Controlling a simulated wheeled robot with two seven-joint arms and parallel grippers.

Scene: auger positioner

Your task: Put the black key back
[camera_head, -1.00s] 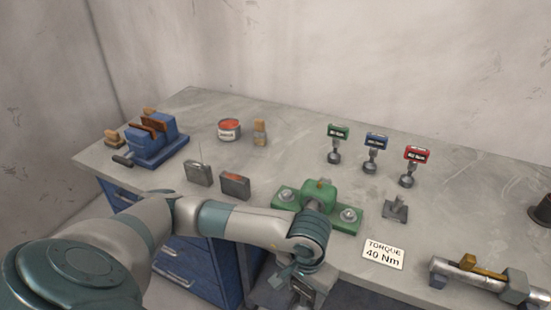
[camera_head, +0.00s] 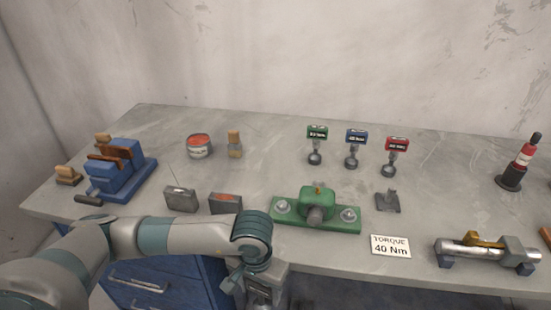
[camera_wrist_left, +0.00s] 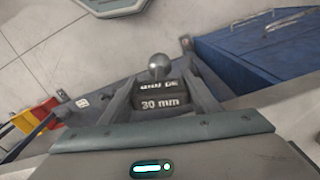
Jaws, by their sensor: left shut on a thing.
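The black key (camera_wrist_left: 160,103), a dark block marked 30 mm with a round metal ball end, is between the fingers of my left gripper (camera_wrist_left: 155,92) in the left wrist view. My left gripper also shows in the head view (camera_head: 258,292), low in front of the bench edge, left of the green fixture; the key is hardly visible there. A small bare grey stand (camera_head: 388,203) is on the bench right of the fixture. Keys with green (camera_head: 317,133), blue (camera_head: 355,137) and red (camera_head: 396,144) heads stand upright behind it. My right gripper is not in view.
The green bolted fixture (camera_head: 316,211) sits near the front edge of the bench (camera_head: 260,175). A torque card (camera_head: 390,245) and a metal tool on blocks (camera_head: 485,252) are to its right. Two grey boxes, a tin (camera_head: 199,146) and a blue vise (camera_head: 118,172) are left.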

